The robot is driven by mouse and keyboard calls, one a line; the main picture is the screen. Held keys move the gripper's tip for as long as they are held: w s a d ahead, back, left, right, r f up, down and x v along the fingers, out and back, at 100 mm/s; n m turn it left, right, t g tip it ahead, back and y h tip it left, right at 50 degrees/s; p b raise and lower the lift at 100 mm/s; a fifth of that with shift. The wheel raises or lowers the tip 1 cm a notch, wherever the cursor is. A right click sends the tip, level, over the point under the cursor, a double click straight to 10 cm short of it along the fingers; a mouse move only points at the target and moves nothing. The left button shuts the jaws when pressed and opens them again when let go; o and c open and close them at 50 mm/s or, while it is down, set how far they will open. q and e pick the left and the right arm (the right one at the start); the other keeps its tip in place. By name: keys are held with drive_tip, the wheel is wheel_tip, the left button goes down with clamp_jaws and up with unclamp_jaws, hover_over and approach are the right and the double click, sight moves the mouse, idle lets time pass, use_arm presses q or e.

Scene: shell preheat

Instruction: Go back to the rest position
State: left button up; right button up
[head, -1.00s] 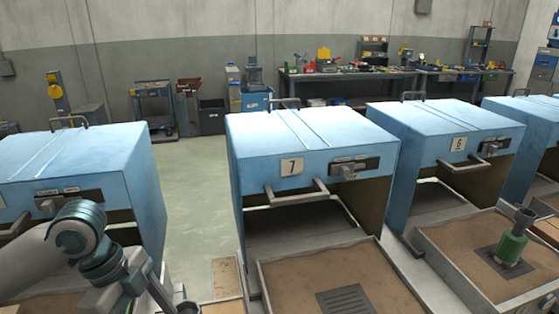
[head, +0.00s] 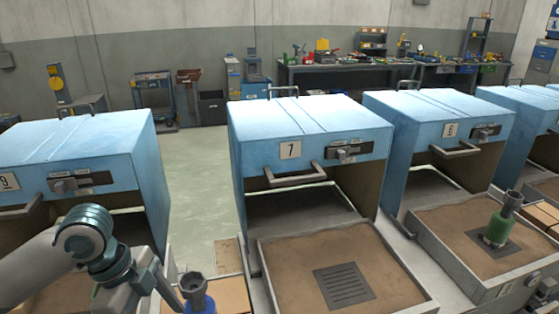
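My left arm comes in from the lower left, and my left gripper (head: 158,287) is at the bottom edge of the head view. Its fingertips are cut off or hidden, so I cannot tell if it is open or shut. A blue object with a dark grey top (head: 197,293) stands just right of it. I cannot tell whether they touch. My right gripper is not in view.
Blue box ovens stand in a row, among them number 7 (head: 310,140) and number 6 (head: 440,125). A sand-coloured tray (head: 290,258) with a dark grate sits before number 7. A green object (head: 500,222) stands on the tray before number 6. Open floor (head: 195,170) lies between the left ovens.

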use_arm(q)
drive_tip(key=s+d+f+n+t+h, duration=0.25)
drive_tip(key=d+f+n, duration=0.55)
drive_tip(key=f, duration=0.7)
drive_tip(key=s+a+f+n+t+y, duration=0.1)
drive_tip(key=s+a+f+n+y, duration=0.3)
drive_tip(key=s, duration=0.4)
drive_tip(key=s+a+f+n+y, duration=0.2)
drive_tip(key=s+a+f+n, duration=0.25)
drive_tip(key=s+f, duration=0.2)
drive_tip(key=s+f+g, duration=0.1)
drive_tip(key=s+f, duration=0.2)
drive_tip(key=f, duration=2.6)
drive_tip(key=s+a+f+g, duration=0.1)
drive_tip(key=s+a+f, duration=0.2)
drive_tip(key=s+f, duration=1.3)
drive_tip(key=shift+s+f, duration=0.25)
drive_tip(key=shift+s, duration=0.5)
